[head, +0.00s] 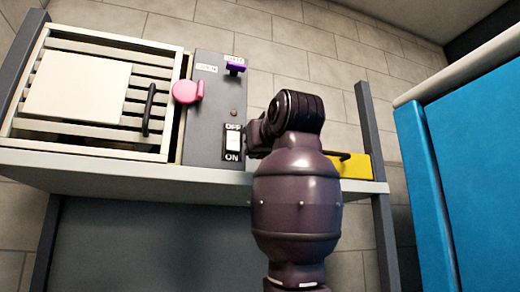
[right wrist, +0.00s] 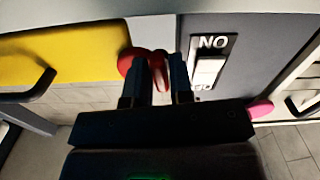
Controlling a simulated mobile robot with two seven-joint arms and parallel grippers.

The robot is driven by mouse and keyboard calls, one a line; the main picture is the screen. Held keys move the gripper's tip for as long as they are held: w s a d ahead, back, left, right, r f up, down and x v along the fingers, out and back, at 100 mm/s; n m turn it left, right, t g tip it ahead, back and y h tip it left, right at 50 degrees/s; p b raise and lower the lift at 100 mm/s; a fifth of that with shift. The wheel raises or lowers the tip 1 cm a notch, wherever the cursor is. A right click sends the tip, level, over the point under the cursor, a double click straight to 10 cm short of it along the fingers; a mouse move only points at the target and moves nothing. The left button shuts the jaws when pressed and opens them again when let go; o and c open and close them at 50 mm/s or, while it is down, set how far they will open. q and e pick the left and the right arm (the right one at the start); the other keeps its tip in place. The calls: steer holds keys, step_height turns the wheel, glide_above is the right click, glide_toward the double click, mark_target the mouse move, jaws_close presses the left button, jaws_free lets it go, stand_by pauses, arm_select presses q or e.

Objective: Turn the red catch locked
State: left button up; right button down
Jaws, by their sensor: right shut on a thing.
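The red catch (right wrist: 127,62) sits between the yellow front and the grey panel in the right wrist view. Its round red part shows left of my fingers, and a narrow red part shows between them. My right gripper (right wrist: 161,67) is shut on the red catch. In the head view my own right arm hides the catch and the fingers. The catch's exact angle is hard to tell. My left gripper is in neither view.
The yellow front (head: 352,168) has a dark handle. Beside it, the grey panel (head: 210,130) carries an OFF/ON switch (head: 232,142), a pink knob (head: 187,91) and a purple catch (head: 235,67). A slatted vent (head: 60,135) is at left, a blue unit (head: 470,170) at right.

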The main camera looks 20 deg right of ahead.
steer(key=shift+m, duration=0.6)
steer(key=c, duration=1.1)
jaws_free()
steer(key=shift+c, duration=0.2)
steer(key=s+b, duration=0.2)
steer(key=s, duration=0.9)
steer(key=shift+d, duration=0.2)
steer(key=shift+w, duration=0.15)
